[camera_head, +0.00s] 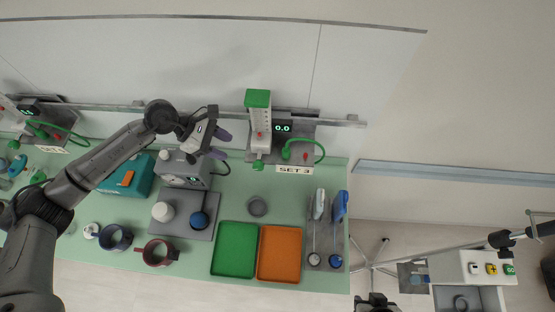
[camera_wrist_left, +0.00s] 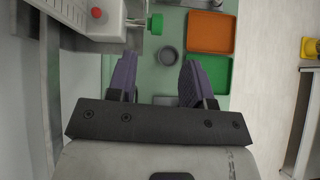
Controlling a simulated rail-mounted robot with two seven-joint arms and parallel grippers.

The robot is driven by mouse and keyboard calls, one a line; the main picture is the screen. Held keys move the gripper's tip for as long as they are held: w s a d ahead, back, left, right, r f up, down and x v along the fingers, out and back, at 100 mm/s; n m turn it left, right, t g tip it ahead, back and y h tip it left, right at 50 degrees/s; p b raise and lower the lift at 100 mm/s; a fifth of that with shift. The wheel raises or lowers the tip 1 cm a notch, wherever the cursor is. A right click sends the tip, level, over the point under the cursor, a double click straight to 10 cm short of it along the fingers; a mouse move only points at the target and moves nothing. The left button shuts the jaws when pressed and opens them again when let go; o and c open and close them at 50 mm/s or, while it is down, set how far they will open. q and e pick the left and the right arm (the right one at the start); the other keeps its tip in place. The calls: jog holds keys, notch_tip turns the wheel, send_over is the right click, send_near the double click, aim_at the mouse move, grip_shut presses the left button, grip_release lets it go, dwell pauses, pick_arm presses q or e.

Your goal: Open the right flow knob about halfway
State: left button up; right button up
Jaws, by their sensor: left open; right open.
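The right flow knob is the green knob (camera_head: 258,165) under the white flowmeter of SET 3 (camera_head: 260,130), on the wall rail. In the left wrist view the green knob (camera_wrist_left: 156,24) shows at the top, ahead of the fingers. My left gripper (camera_head: 222,144) is open and empty, left of the knob and apart from it. Its two purple fingers (camera_wrist_left: 158,80) stand apart in the wrist view, with nothing between them. A dark part at the bottom edge of the head view appears to be my right gripper (camera_head: 376,302), mostly cut off, far from the knob.
A green display reads 0.0 (camera_head: 283,128), and a green hose (camera_head: 318,150) curves beside it. Below lie a grey cup (camera_head: 257,207), green tray (camera_head: 234,225) and orange tray (camera_head: 262,270). A grey device (camera_head: 184,170) stands under my left forearm. Another flowmeter set is at far left.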

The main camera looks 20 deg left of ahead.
aim_at(255, 164)
pick_arm(q)
jog(key=shift+n, duration=0.6)
jog(key=p+x, duration=0.1)
jog(key=x, duration=0.3)
jog(key=p+x, duration=0.2)
jog(key=x, duration=0.2)
jog(key=p+x, duration=0.1)
jog(key=x, duration=0.3)
jog(key=shift+w+a+f, duration=0.1)
jog(key=shift+a+f, duration=0.2)
jog(key=shift+f, duration=0.15)
jog(key=shift+w+d+f, duration=0.1)
jog(key=shift+d+f, duration=0.3)
jog(key=shift+f, duration=0.1)
jog(key=shift+c, duration=0.4)
jog(key=c, duration=0.7)
jog(key=h+b, duration=0.1)
jog(key=b, duration=0.4)
jog(key=h+b, duration=0.2)
jog(key=b, duration=0.4)
jog(key=shift+f+t, duration=0.3)
jog(key=shift+a+r+h+b, duration=0.1)
jog(key=shift+r+h+b, duration=0.15)
jog(key=shift+h+b, duration=0.3)
jog(key=shift+r, duration=0.15)
